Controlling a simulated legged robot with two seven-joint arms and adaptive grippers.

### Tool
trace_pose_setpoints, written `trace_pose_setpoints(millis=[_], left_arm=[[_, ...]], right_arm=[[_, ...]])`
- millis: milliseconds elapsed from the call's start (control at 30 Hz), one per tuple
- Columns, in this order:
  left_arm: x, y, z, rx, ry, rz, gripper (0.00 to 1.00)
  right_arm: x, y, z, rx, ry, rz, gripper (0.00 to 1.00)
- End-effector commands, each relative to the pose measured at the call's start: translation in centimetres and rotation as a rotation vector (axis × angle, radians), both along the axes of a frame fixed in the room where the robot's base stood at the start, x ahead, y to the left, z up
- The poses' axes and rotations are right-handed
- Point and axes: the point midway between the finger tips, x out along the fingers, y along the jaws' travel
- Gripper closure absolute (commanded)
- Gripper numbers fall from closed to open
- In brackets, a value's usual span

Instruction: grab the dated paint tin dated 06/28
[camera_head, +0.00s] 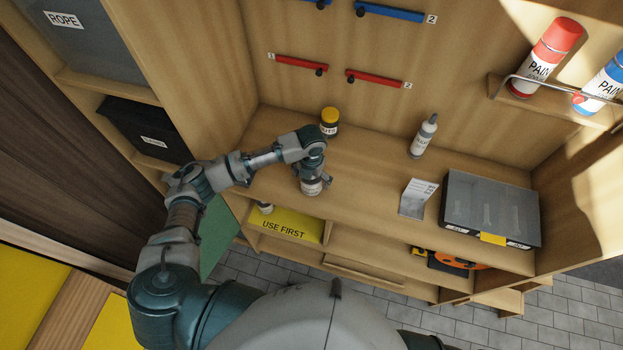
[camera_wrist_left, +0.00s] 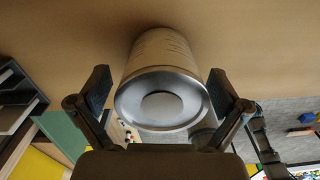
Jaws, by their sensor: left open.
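A paint tin (camera_head: 311,188) with a pale label stands on the workbench shelf, partly covered by my left gripper (camera_head: 316,172). In the left wrist view the tin (camera_wrist_left: 160,100) shows its silver lid with a round centre and a beige side. My left gripper (camera_wrist_left: 158,88) is open, with one finger on each side of the tin and gaps visible between fingers and tin. No date can be read on it. My right gripper is not in view.
A spray bottle (camera_head: 423,137), a small card stand (camera_head: 416,198) and a grey clear-lidded case (camera_head: 490,210) stand to the right. Paint cans (camera_head: 546,58) sit on the upper right rack.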

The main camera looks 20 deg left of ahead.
Motion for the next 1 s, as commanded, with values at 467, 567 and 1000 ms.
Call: trace_pose_setpoints(millis=[467,567,1000], left_arm=[[0.0,0.0,0.1,0.0,-0.001,0.0,0.78],[0.0,0.0,0.0,0.0,-0.001,0.001,0.78],[0.1,-0.1,2.7,-0.002,-0.004,0.0,0.78]], right_arm=[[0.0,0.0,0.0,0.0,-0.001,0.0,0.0],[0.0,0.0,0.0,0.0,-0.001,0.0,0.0],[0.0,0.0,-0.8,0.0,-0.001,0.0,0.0]])
